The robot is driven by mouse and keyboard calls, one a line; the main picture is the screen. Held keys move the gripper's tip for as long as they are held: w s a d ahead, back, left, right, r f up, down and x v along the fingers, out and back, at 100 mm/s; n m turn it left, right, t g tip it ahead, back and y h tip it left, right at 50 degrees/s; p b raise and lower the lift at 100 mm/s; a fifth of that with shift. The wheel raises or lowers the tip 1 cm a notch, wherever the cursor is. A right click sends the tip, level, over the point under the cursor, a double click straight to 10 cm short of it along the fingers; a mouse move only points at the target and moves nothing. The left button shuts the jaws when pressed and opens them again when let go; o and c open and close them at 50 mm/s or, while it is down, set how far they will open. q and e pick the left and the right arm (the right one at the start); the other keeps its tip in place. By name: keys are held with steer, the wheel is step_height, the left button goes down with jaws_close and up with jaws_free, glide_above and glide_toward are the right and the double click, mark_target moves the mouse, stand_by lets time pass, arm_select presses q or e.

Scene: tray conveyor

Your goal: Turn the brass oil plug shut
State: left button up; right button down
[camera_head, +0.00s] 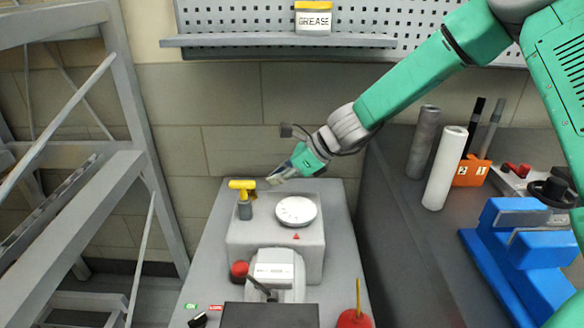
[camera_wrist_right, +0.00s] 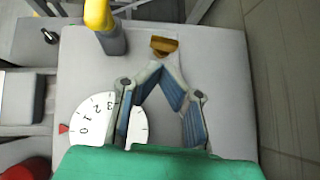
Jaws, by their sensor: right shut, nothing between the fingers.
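The brass oil plug (camera_wrist_right: 164,46) shows in the right wrist view as a small brass-brown piece on the grey machine housing (camera_wrist_right: 225,55). My right gripper (camera_wrist_right: 163,66) is shut and empty, its fingertips right beside the plug in that picture. I cannot tell whether they touch it. In the head view my right gripper (camera_head: 274,180) is over the back of the housing (camera_head: 250,240), between the yellow-handled valve and the white dial. My left gripper is not in view.
The yellow T-handle (camera_head: 242,185) stands on a grey post left of my right gripper. The white dial (camera_head: 296,211) is in front of it. A red knob (camera_head: 239,269) is nearer. A blue vise (camera_head: 520,260) and a white roll (camera_head: 445,168) are on the right bench.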

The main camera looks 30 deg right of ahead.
steer(key=v, duration=0.6)
steer(key=shift+s+d, duration=0.15)
steer(key=shift+d, duration=0.15)
steer(key=shift+p, duration=0.4)
steer(key=p, duration=0.5)
steer(key=shift+s+r, duration=0.2)
steer(key=s+p, duration=0.1)
steer(key=p, duration=0.2)
steer(key=d+f+p, duration=0.1)
steer(key=p, duration=0.2)
steer(key=shift+s+d, duration=0.1)
steer(key=shift+s, duration=0.25)
steer(key=shift+s+d+f, duration=0.1)
steer(key=shift+s+f, duration=0.1)
steer(key=shift+f, duration=0.05)
steer(key=shift+f, duration=0.1)
